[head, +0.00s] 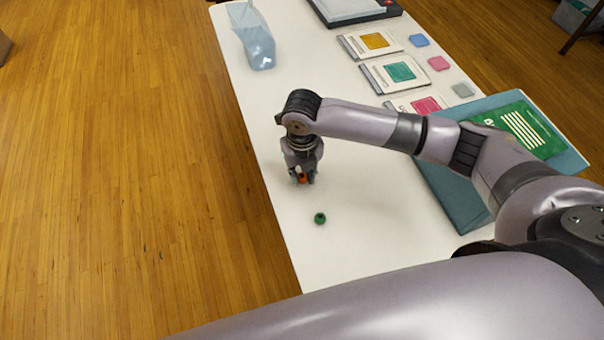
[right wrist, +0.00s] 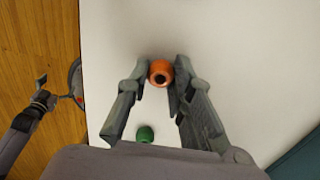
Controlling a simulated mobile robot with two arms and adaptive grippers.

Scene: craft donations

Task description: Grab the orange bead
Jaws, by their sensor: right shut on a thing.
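The orange bead (head: 303,179) is between the fingertips of my right gripper (head: 302,177), over the white table near its left edge. In the right wrist view the round orange bead (right wrist: 160,73) has a dark hole facing the camera. Both fingers of my right gripper (right wrist: 160,80) stand beside it, shut on it. I cannot tell whether the bead still touches the table. My left gripper does not show in the head view.
A green bead (head: 320,218) lies on the white table (head: 375,225) close to my right gripper; it also shows in the right wrist view (right wrist: 145,133). Cards (head: 393,72), coloured squares and a teal folder (head: 450,195) are to the right.

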